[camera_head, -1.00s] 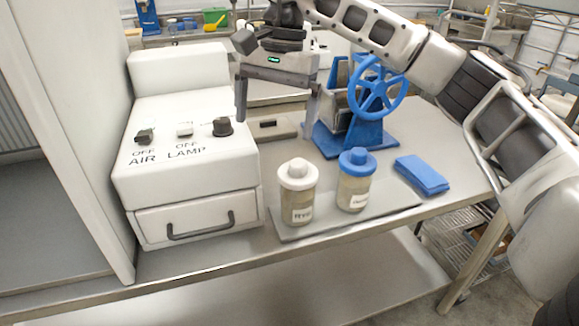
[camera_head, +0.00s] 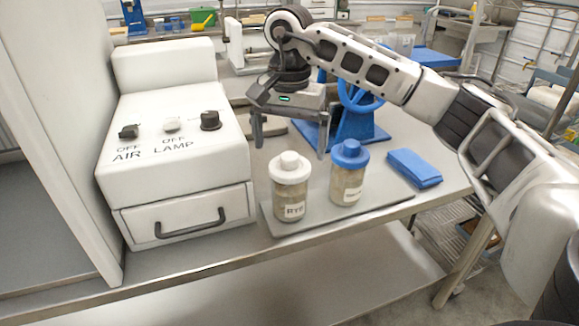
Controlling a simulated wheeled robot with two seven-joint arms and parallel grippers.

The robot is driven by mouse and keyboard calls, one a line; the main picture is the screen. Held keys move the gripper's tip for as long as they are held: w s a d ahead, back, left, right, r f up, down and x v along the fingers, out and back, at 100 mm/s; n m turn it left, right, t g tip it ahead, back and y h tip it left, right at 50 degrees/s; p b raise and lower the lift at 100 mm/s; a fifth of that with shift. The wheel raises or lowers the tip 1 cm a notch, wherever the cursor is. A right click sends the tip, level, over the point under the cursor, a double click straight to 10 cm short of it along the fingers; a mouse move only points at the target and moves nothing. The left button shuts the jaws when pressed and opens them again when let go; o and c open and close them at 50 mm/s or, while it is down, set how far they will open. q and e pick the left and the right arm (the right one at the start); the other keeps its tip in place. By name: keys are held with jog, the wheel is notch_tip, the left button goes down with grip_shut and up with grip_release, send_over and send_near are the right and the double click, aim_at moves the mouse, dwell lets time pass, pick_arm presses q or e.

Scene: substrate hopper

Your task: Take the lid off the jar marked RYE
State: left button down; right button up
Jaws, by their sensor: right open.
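The RYE jar (camera_head: 292,199) stands upright on a grey mat, with its white knobbed lid (camera_head: 291,170) on. Its label faces me. My right gripper (camera_head: 290,151) is open and empty. Its two fingers point down, one to each side of the lid's knob in the picture. The fingertips look level with or just above and behind the lid, apart from it; the exact depth is hard to tell. A second jar (camera_head: 346,186) with a blue lid (camera_head: 350,153) stands just right of the RYE jar, close to the right finger. My left gripper is out of view.
A white control box (camera_head: 172,180) with knobs and a drawer stands at left. A blue handwheel device (camera_head: 372,126) is behind the jars. A folded blue cloth (camera_head: 414,168) lies right of them. The grey mat (camera_head: 380,210) has bare room at its front right.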

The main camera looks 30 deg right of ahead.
aim_at(289, 156)
notch_tip(289, 156, down, 4)
jog(key=shift+f+p, duration=0.1)
jog(key=shift+p, duration=0.2)
jog(key=c, duration=1)
jog(key=shift+c, duration=0.3)
jog(key=shift+r, duration=0.2)
